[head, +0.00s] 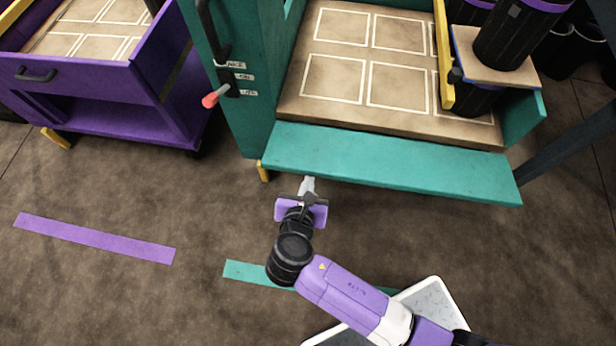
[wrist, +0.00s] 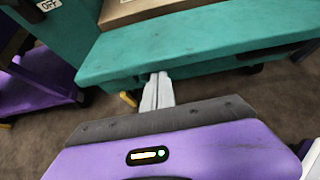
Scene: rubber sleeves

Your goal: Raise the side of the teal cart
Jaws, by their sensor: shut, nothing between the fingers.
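The teal cart (head: 258,130) stands ahead, with a tan bed (head: 340,115) marked with pale outlined rectangles. Its near side, a long teal panel (head: 395,163), is down along the bed's front edge, and it also shows in the wrist view (wrist: 200,45). My gripper (head: 308,184) is shut and empty, with its pale fingers pointing at the panel's lower edge near the left end. In the wrist view the fingertips (wrist: 157,76) overlap that edge; I cannot tell whether they touch it or are under it.
A red-tipped lever (head: 211,99) beside small labels is on the cart's left post. A purple cart (head: 150,118) stands at left. Dark cylinders (head: 515,35) stand at the right rear. Purple (head: 95,238) and teal (head: 245,272) strips mark open floor.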

